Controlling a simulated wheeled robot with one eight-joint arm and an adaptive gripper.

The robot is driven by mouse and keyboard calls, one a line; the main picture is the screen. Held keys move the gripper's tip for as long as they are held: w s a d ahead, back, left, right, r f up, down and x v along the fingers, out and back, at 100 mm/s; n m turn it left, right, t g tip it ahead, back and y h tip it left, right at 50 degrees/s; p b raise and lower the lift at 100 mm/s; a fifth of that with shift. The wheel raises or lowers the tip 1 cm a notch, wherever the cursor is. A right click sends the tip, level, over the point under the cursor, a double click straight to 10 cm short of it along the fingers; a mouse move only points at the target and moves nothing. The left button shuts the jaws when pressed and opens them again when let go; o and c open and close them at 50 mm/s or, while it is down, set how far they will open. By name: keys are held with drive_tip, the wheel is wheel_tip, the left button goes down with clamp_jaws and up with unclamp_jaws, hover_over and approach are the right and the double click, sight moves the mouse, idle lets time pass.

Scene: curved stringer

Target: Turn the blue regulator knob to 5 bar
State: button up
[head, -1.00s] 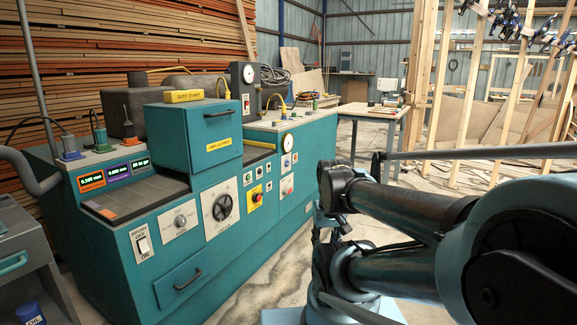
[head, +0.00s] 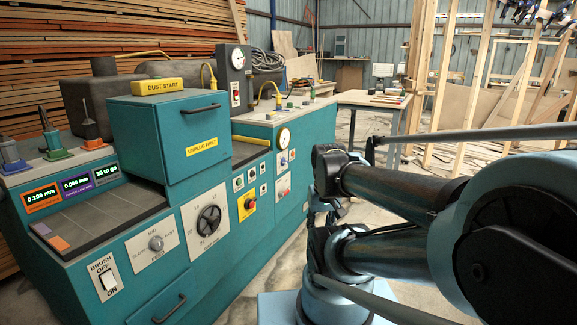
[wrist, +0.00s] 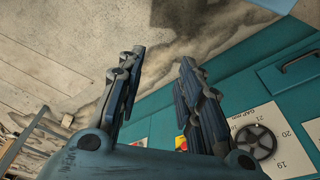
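The teal machine (head: 225,200) fills the left and middle of the head view. A round white gauge (head: 283,137) sits on its front toward the far end. Below the gauge is a small pale panel with what looks like a blue knob (head: 283,161); its markings and setting are too small to read. My gripper (wrist: 162,56) is open and empty in the wrist view, its two fingers apart above the concrete floor. In the head view my arm largely hides the gripper.
A black handwheel (head: 208,219), a grey dial (head: 156,243), a red-and-yellow stop button (head: 248,204) and a brush switch (head: 106,279) are on the machine front. The handwheel also shows in the wrist view (wrist: 256,142). A workbench (head: 375,99) and timber frames stand behind.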

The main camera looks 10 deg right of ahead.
drive_tip(key=shift+o, duration=2.6)
drive_tip(key=shift+s+a+r, duration=0.1)
drive_tip(key=shift+a+r, duration=0.1)
drive_tip(key=shift+r, duration=0.45)
drive_tip(key=w+a+r+n+y, duration=0.15)
drive_tip(key=w+r, duration=0.25)
drive_tip(key=w, duration=0.4)
drive_tip(key=w+a+r+n+y, duration=0.1)
drive_tip(key=w+a+r+y, duration=0.2)
drive_tip(key=w, duration=0.4)
drive_tip(key=w+r+n+t+y, duration=0.2)
drive_tip(key=w+y, duration=0.2)
drive_tip(key=w, duration=1.8)
drive_tip(key=w+d+f+n+t+y, duration=0.1)
drive_tip(key=w+d+f+y, duration=0.2)
drive_tip(key=w, duration=0.5)
drive_tip(key=w+d+f+n+t, duration=0.1)
drive_tip(key=w+d+f+t, duration=0.1)
drive_tip(key=w+d, duration=0.45)
drive_tip(key=n+t+y, duration=0.2)
drive_tip(key=t+y, duration=0.1)
approach(288, 162)
drive_tip(key=x, duration=0.9)
drive_tip(key=shift+s+a, duration=0.1)
drive_tip(key=shift+a, duration=0.2)
